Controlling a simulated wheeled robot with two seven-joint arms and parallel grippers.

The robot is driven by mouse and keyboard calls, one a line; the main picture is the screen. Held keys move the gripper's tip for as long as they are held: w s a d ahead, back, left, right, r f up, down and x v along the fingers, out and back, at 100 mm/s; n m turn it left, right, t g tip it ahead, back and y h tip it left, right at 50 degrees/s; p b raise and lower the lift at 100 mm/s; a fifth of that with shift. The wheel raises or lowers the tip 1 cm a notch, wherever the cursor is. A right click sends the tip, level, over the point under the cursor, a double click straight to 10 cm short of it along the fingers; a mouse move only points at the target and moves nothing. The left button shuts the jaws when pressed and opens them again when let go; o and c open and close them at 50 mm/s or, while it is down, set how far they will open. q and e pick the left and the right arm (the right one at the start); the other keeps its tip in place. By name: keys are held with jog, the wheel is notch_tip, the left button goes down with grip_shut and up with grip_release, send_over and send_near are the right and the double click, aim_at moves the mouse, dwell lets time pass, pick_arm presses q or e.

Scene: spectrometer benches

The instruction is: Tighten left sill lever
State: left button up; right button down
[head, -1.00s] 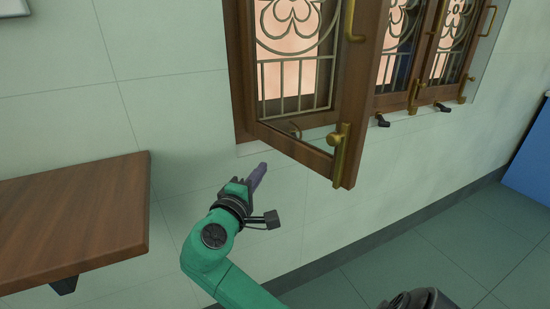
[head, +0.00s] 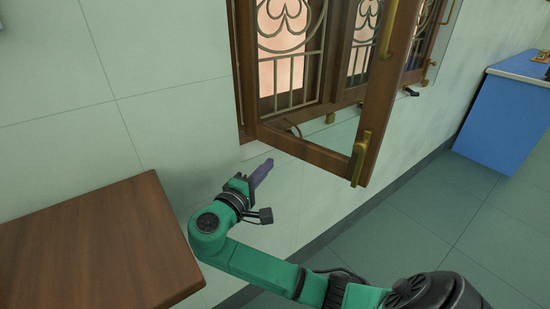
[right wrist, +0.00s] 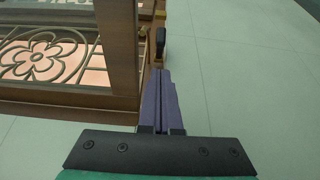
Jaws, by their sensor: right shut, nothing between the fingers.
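A brown wooden window sash (head: 310,152) stands open from its frame. A small curved brass piece (head: 292,127) shows through its glass near the sill; I cannot tell whether it is the left sill lever. Farther right, a small black lever (head: 410,92) sits at the sill. In the right wrist view a dark lever (right wrist: 160,42) on a brass mount shows beyond the fingertips. My right gripper (head: 267,163), with purple fingers, is shut and empty below the sash's lower left part. Its fingers also show in the right wrist view (right wrist: 158,77), apart from the lever. My left gripper is out of view.
A brown wooden tabletop (head: 95,250) lies at the lower left, close to my right arm. The open sash with its brass latch (head: 360,155) juts into the room above the gripper. A blue cabinet (head: 500,115) stands far right; the floor between is clear.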

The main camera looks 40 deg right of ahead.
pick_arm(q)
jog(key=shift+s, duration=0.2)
pick_arm(e)
jog(key=x, duration=0.9)
